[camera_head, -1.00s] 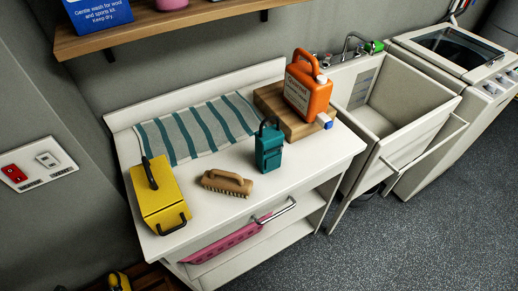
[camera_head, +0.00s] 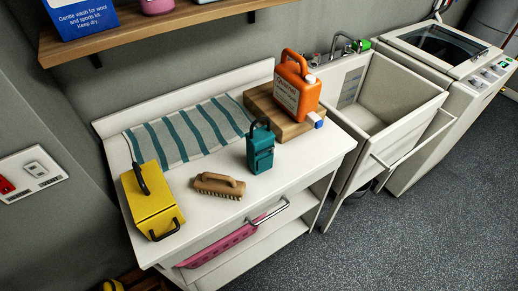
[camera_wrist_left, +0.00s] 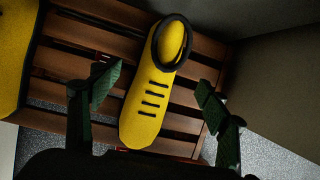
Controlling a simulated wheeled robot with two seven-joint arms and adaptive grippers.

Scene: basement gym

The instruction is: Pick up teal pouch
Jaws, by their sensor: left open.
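The teal pouch (camera_head: 260,152) stands upright on the white table (camera_head: 290,180), with a dark loop handle on top. It is right of the brush and in front of the wooden board. My left gripper (camera_wrist_left: 152,88) shows only in the left wrist view, with its green-padded fingers apart and nothing between them touching. A yellow shoe-shaped object (camera_wrist_left: 150,105) with a black ring lies on wooden slats below it. The teal pouch is not in the wrist view. My right gripper is in neither view.
A yellow box bag (camera_head: 150,205) and a brown brush (camera_head: 219,185) stand left of the pouch. An orange jug (camera_head: 297,88) sits on the wooden board (camera_head: 262,102) behind. A striped towel (camera_head: 190,132) lies flat. A sink (camera_head: 400,95) is at right; a shelf (camera_head: 200,20) hangs above.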

